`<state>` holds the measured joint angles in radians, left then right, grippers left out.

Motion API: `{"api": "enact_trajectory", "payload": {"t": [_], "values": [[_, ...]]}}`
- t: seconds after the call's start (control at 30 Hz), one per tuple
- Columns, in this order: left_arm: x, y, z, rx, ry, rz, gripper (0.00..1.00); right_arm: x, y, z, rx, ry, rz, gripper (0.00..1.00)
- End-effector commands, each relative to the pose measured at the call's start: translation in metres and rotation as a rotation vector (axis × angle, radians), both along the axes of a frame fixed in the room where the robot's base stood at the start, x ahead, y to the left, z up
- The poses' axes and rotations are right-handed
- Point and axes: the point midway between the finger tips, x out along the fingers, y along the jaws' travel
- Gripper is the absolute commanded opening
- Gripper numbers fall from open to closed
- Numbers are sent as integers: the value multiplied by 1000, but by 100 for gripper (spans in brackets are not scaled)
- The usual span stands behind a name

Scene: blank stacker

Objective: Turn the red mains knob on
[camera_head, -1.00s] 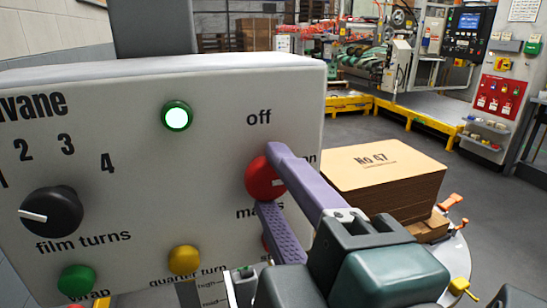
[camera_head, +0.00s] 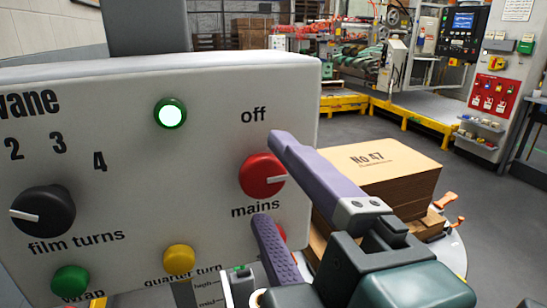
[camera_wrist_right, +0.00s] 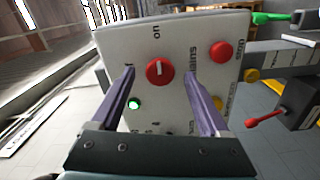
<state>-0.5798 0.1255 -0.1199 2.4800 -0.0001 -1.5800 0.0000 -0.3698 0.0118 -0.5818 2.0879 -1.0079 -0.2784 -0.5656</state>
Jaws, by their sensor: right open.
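The red mains knob (camera_head: 258,177) is on the front of the white control panel (camera_head: 120,165), between the words "off" and "mains". Its white mark points right in the head view. In the right wrist view the red knob (camera_wrist_right: 160,72) has its mark pointing at the word "on". My right gripper (camera_head: 268,178) is open, with one purple finger above and one below the knob. In the right wrist view both fingers stand apart from the knob, with gaps on either side. My left gripper is not in view.
The panel also carries a lit green lamp (camera_head: 170,113), a black film turns knob (camera_head: 42,212), a yellow button (camera_head: 179,260) and a green button (camera_head: 70,281). A red button (camera_wrist_right: 222,52) shows in the right wrist view. A carton stack (camera_head: 385,180) stands behind my right gripper.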

Motion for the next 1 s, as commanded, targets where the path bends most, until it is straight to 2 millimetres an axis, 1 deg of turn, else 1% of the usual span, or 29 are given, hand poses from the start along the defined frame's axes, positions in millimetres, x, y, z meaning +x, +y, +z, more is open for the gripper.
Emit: {"api": "enact_trajectory", "payload": {"t": [0.03, 0.2, 0.3, 0.43, 0.63, 0.93, 1.0], "values": [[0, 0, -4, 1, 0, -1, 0, -8, -2, -3, 1, 3, 1, 79], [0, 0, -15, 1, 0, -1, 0, -39, -13, -4, 1, 6, 0, 79], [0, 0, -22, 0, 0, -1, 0, -55, -18, -5, 1, 6, 0, 79], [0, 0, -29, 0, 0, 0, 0, -70, -23, -4, 2, 4, 0, 79], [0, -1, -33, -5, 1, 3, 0, -81, -26, -1, 1, 1, 0, 79], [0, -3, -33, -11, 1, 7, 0, -82, -27, 1, 1, -1, 1, 79], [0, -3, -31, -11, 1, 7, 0, -81, -30, 1, 9, 11, -11, 79]]}}
